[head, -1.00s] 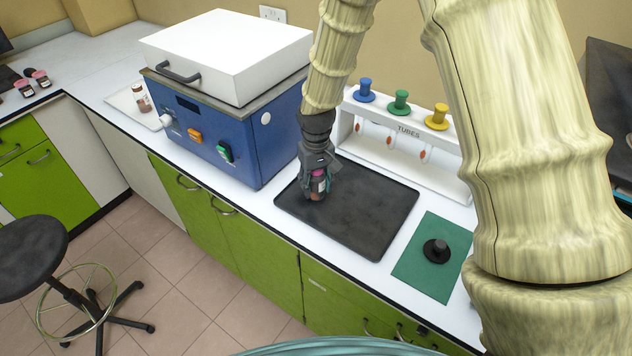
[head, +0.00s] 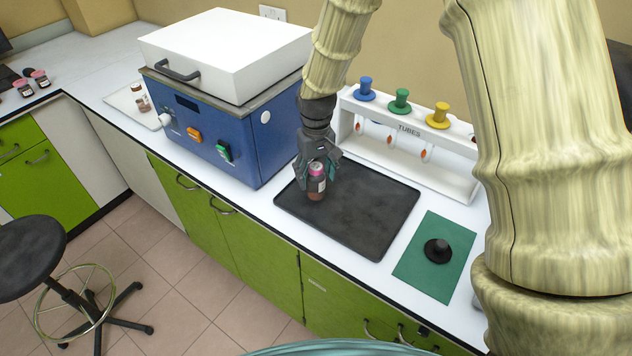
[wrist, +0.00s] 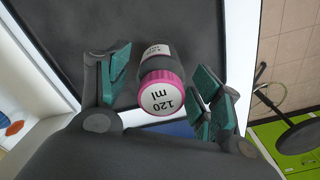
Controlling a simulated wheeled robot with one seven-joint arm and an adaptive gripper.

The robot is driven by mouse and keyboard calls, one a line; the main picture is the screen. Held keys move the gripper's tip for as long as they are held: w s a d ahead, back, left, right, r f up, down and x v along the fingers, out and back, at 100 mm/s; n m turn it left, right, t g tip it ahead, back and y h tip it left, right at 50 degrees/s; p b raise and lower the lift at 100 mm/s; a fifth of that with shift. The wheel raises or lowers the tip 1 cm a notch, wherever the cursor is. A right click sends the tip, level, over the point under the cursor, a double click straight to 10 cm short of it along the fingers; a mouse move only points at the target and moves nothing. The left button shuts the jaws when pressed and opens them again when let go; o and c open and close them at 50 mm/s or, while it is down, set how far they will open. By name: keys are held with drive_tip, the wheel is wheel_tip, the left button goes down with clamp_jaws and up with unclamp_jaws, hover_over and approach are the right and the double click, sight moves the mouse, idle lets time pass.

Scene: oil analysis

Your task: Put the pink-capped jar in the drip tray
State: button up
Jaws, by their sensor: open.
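The pink-capped jar (head: 316,184) has a brown body and a white label, and stands upright on the left part of the black drip tray (head: 365,215). In the wrist view the jar's cap (wrist: 161,92) reads "120 ml". My gripper (head: 319,172) is around the upper part of the jar. In the wrist view my gripper (wrist: 160,90) has its fingers spread, with a gap between the jar and the left finger; the right finger is nearer the cap.
A blue machine with a white lid (head: 225,60) stands left of the tray. A white tube rack (head: 410,145) with coloured knobs is behind it. A green mat (head: 420,270) with a black knobbed piece (head: 437,250) lies to the right. More pink-capped jars (head: 40,76) stand far left.

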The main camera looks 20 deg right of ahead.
drive_tip(key=shift+r+b, duration=0.95)
drive_tip(key=shift+r, duration=3.35)
